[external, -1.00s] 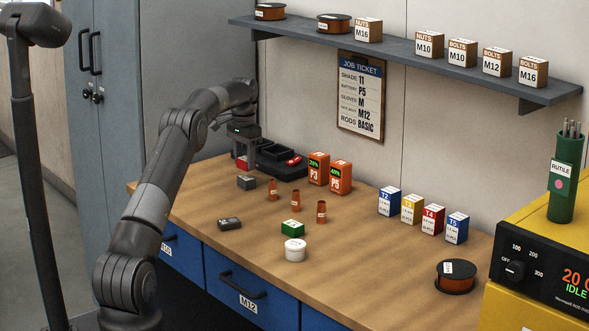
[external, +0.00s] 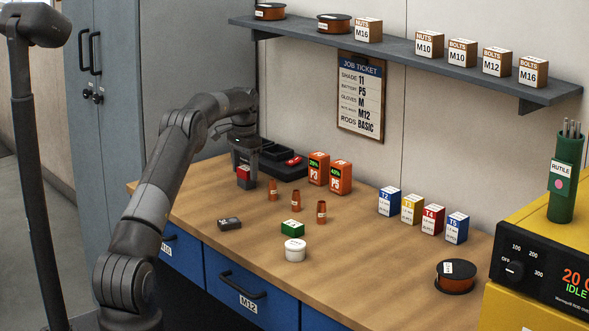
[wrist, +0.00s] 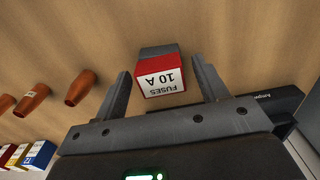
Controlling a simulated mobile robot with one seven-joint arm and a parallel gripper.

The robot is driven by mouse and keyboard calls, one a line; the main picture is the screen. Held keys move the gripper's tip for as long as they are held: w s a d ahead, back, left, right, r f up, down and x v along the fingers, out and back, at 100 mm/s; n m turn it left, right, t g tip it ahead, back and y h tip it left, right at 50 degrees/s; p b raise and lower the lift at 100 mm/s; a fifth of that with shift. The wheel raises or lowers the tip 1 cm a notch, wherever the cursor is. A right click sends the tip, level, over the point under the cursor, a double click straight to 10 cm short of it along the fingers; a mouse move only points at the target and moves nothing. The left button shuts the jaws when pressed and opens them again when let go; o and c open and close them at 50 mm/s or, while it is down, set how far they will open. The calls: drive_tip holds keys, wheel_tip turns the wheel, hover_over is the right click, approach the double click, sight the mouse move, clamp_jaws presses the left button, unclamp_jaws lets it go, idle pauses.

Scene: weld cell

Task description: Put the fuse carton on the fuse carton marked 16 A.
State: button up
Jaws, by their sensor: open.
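The red fuse carton (external: 244,171), labelled FUSES 10 A in the wrist view (wrist: 160,80), appears to rest on top of a small grey carton (external: 246,184). The grey carton also shows beyond it in the wrist view (wrist: 158,51); its marking is not readable. My gripper (external: 243,166) is low around the red carton. In the wrist view my gripper (wrist: 161,70) is open, one finger on each side of the red carton with a narrow gap at both sides.
A black tray (external: 285,168) and orange batteries (external: 340,178) stand just right of my gripper. Several orange nozzles (external: 296,201), a white tub (external: 295,250) and coloured tip boxes (external: 433,219) stand further right. Bare wood (external: 370,260) lies at the front right.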

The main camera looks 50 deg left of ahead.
sight(245, 168)
drive_tip(key=shift+r, duration=0.1)
wheel_tip(245, 168, up, 12)
idle(0.5)
drive_tip(key=shift+r, duration=0.1)
drive_tip(key=s+d+r+t, duration=0.1)
drive_tip(key=s+d+r, duration=0.2)
drive_tip(key=d+r, duration=1)
drive_tip(key=s+d+r+t, duration=0.2)
drive_tip(key=s+d+r, duration=0.1)
drive_tip(key=s+d, duration=0.9)
drive_tip(key=s+d+f+t, duration=0.1)
drive_tip(key=s+d+f, duration=0.1)
drive_tip(key=s+d, duration=0.9)
drive_tip(key=s+d+f, duration=0.2)
drive_tip(key=s+f, duration=0.3)
drive_tip(key=s, duration=0.2)
drive_tip(key=s+d+f+t, duration=0.1)
drive_tip(key=s+d+f, duration=0.2)
drive_tip(key=s+f, duration=0.3)
drive_tip(key=shift+s+t, duration=0.3)
drive_tip(key=shift+s, duration=0.6)
